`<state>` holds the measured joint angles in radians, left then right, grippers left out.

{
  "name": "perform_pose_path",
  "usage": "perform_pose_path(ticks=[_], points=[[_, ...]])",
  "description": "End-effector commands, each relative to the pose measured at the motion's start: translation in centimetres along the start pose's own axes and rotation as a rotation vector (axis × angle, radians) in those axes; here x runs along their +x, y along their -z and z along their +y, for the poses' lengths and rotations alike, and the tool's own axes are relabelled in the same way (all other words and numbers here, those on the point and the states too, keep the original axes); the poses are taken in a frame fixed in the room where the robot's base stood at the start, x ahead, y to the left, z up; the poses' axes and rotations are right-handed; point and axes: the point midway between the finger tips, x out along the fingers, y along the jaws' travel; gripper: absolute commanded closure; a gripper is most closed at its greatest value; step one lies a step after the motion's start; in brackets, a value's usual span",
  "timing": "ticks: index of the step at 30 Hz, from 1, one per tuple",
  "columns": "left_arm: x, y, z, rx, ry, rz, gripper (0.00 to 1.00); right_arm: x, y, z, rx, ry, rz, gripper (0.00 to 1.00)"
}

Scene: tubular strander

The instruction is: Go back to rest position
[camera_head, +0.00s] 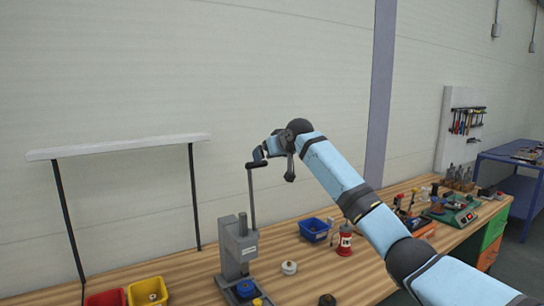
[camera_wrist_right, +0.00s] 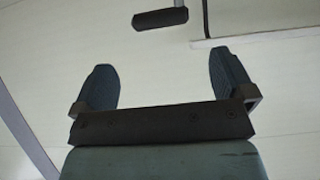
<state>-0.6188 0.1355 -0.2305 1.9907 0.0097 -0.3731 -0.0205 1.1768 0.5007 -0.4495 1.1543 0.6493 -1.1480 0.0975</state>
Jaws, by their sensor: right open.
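My right arm reaches in from the right in the head view. Its gripper (camera_head: 278,147) is raised at the top of a grey lever press (camera_head: 238,246). In the right wrist view the gripper (camera_wrist_right: 163,78) has its two fingers wide apart, with nothing between them. The dark handle (camera_wrist_right: 160,18) of the press lever (camera_head: 251,198) shows beyond the fingertips, apart from them. In the head view the handle (camera_head: 257,160) is close beside the gripper. The lever stands nearly upright. My left gripper is not in view.
The wooden bench (camera_head: 345,280) holds a yellow bin (camera_head: 147,291), a red bin (camera_head: 105,298), a blue bin (camera_head: 314,229) and a red-and-white container (camera_head: 345,240). A white shelf (camera_head: 120,146) on black posts stands at left. The wall space above is clear.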

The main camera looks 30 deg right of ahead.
Motion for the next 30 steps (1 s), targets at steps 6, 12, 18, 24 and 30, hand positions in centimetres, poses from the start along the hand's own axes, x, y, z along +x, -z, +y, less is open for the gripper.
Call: perform_pose_path(ticks=[6, 12, 18, 24, 30], points=[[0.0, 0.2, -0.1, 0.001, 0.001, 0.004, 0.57, 0.0, 0.0, 0.0, 0.000, 0.000, 0.000, 0.00], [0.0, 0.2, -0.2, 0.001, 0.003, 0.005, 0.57, 0.1, -0.1, 0.0, -0.001, 0.000, -0.001, 0.00], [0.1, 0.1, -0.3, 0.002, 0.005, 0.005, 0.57, 3.0, -5.0, -2.2, -0.030, 0.017, -0.017, 0.00], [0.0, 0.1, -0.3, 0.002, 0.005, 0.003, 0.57, 8.0, -17.8, -7.5, -0.089, 0.062, -0.038, 0.00], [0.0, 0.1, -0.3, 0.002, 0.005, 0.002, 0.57, 9.5, -31.2, -12.8, -0.127, 0.115, -0.041, 0.00]])
